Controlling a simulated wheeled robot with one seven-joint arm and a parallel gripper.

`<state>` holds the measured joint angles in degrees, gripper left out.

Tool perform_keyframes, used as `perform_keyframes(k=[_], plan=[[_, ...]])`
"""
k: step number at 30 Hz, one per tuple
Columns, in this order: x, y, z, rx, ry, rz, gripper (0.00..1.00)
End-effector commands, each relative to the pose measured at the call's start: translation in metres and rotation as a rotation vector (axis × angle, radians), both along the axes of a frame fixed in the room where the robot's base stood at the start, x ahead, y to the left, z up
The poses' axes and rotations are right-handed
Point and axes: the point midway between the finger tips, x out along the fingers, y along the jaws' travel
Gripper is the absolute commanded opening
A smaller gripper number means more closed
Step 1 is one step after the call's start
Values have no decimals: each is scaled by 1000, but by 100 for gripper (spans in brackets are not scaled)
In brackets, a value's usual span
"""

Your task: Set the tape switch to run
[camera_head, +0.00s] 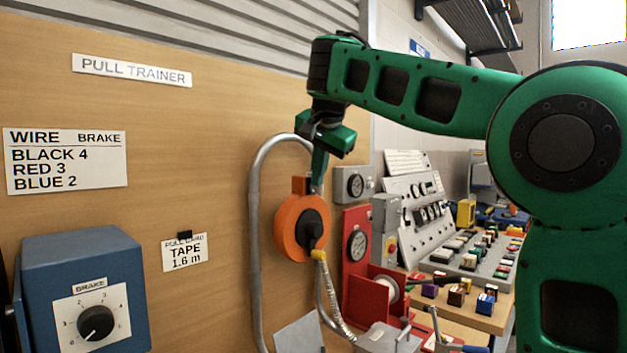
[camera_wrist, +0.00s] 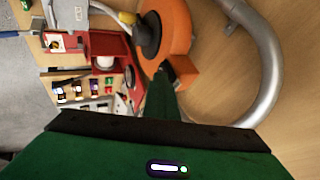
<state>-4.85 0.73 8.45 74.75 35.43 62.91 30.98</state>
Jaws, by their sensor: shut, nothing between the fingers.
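The orange tape reel (camera_head: 289,228) with a black hub (camera_head: 313,229) is mounted on the wooden panel. An orange block (camera_head: 301,185) sticks up from its top. The reel (camera_wrist: 178,25) and the block (camera_wrist: 183,72) also show in the wrist view. I cannot tell which part is the tape switch, and no run marking is readable. My gripper (camera_head: 317,184) is shut and empty, pointing down with its tips beside the block. In the wrist view the fingers (camera_wrist: 161,82) end close to the block; whether they touch it is unclear.
A grey bent pipe (camera_head: 256,200) curves around the reel's left and top. A hose (camera_head: 327,290) hangs below the reel. A blue brake box (camera_head: 85,295) with a dial is at lower left. Red equipment (camera_head: 357,280) and a crowded bench (camera_head: 480,308) stand right of the reel.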

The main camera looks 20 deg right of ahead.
Motion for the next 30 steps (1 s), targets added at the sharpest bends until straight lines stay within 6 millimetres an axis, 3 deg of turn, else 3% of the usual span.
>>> perform_keyframes(k=[30], plan=[[-1, -3, 16, 0, 1, -2, 0]])
